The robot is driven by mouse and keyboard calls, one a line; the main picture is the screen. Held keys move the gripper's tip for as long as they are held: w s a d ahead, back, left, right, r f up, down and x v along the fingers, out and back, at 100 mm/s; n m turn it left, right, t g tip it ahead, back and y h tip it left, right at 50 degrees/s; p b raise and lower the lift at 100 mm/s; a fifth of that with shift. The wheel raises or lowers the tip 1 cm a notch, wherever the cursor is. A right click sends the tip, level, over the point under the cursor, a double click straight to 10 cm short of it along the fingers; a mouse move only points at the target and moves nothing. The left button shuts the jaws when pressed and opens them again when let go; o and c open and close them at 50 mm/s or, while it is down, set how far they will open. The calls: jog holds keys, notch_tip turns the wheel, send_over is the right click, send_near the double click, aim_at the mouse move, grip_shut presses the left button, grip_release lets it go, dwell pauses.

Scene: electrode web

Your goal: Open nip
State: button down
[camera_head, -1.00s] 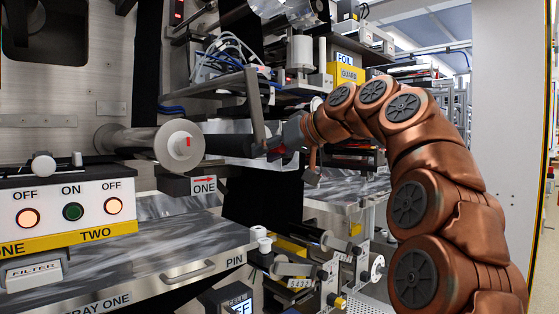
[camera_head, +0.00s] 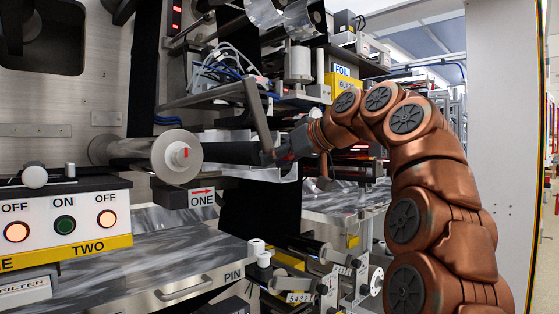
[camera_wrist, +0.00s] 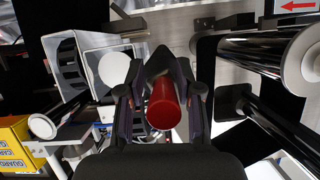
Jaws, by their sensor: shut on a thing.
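The nip lever (camera_head: 258,115) is a grey flat bar. It hangs from the shelf edge and slants down to the right to my gripper (camera_head: 277,153). In the wrist view, a red cylindrical handle (camera_wrist: 163,103) lies between the two dark fingers of my gripper (camera_wrist: 160,85), which are closed on its sides. In the head view the gripper hides most of the handle. A nip roller itself I cannot make out with certainty.
The control box (camera_head: 65,215) is at lower left. Smaller rollers (camera_head: 300,282) are below. A yellow guard box (camera_head: 342,84) is behind.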

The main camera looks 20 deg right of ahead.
jog(key=c, duration=1.1)
grip_release()
jog(key=shift+a+r, duration=0.15)
jog(key=shift+r, duration=0.25)
jog(key=shift+o, duration=0.7)
jog(key=shift+f, duration=0.2)
jog(key=shift+s, duration=0.1)
jog(key=v, duration=1)
jog(key=shift+s+d+r, duration=0.15)
jog(key=shift+s+d, duration=0.05)
jog(key=shift+d, duration=0.05)
jog(key=shift+s+d+r, duration=0.1)
jog(key=shift+s+d, duration=0.1)
jog(key=shift+s, duration=0.05)
jog(key=shift+s, duration=0.3)
